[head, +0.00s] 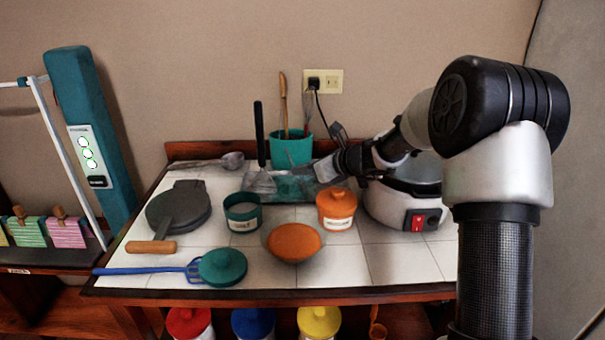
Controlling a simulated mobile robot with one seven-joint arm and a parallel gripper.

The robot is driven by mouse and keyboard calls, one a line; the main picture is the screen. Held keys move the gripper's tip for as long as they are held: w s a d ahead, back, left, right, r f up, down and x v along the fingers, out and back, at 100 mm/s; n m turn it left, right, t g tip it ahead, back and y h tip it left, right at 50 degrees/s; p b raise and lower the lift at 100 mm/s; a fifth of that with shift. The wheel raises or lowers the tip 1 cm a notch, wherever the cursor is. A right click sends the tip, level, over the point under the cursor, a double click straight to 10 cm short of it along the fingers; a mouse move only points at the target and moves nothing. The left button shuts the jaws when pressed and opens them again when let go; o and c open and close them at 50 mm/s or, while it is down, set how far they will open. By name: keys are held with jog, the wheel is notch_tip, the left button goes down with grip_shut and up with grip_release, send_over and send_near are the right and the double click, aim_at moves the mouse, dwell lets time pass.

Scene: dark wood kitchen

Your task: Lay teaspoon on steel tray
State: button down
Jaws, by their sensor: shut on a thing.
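The steel tray (290,190) lies flat toward the back of the tiled table, reflecting teal from the container behind it. My gripper (313,171) is low over the tray's right part, reaching in from the right. It is shut on a thin thing, which I take to be the teaspoon. The teaspoon is too small and too covered by the gripper to make out clearly. I cannot tell whether it touches the tray.
A teal utensil pot (291,150) stands behind the tray, and a black-handled spatula (260,145) rises at its left. An orange lidded jar (337,208), an orange bowl (294,242) and a teal jar (242,213) stand in front. A white cooker (405,205) is at right.

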jog(key=shift+f, duration=0.2)
jog(key=c, duration=1.9)
grip_release()
jog(key=shift+r, duration=0.1)
jog(key=shift+r, duration=0.3)
jog(key=p+v, duration=0.2)
jog(key=v, duration=1)
jog(key=shift+f, duration=0.2)
